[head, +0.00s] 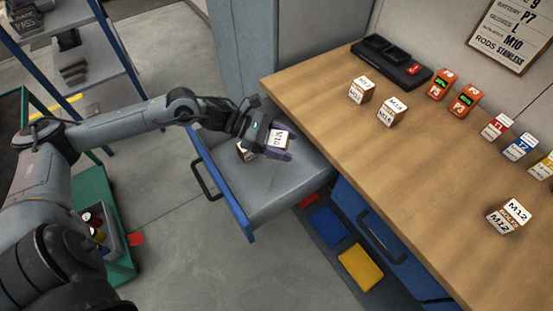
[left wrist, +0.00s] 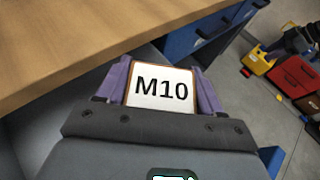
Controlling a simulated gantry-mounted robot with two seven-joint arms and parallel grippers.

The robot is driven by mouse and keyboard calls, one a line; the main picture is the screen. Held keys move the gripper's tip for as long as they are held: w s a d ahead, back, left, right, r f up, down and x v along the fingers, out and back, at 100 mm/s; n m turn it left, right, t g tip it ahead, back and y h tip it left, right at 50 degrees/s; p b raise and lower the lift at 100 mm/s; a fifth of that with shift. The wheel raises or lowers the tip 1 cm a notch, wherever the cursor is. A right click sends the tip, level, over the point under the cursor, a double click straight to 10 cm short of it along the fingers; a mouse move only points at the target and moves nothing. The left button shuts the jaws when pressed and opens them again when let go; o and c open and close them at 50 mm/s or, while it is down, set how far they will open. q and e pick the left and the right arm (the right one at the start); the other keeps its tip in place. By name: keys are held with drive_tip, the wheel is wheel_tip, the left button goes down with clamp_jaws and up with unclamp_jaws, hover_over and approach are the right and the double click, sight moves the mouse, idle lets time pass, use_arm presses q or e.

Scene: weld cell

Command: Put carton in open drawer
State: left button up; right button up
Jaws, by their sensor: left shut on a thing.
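My left gripper (head: 284,143) has purple fingers shut on a small white-and-brown carton (head: 279,138). The carton shows the label M10 in the left wrist view (left wrist: 161,87), between the two fingers. The gripper and carton are over the open drawer (head: 288,184), which is grey inside with a blue front and dark handle. Whether the carton touches the drawer floor I cannot tell. Another white-and-brown carton (head: 245,154) shows partly behind my gripper, apparently in the drawer. My right gripper is not in view.
The wooden bench top (head: 420,180) lies right of the drawer. It bears two cartons (head: 362,90) at the back, an M12 carton (head: 509,217) at the right, orange devices (head: 464,101) and a black tray (head: 391,62). The drawer's near part is clear.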

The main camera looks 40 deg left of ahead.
use_arm(q)
wheel_tip(320, 180, down, 10)
drive_tip(key=b, duration=0.2)
idle(0.4)
drive_tip(key=shift+d+f+b, duration=0.1)
drive_tip(key=shift+f+b, duration=0.45)
drive_tip(key=shift+b, duration=0.25)
drive_tip(key=o, duration=1.4)
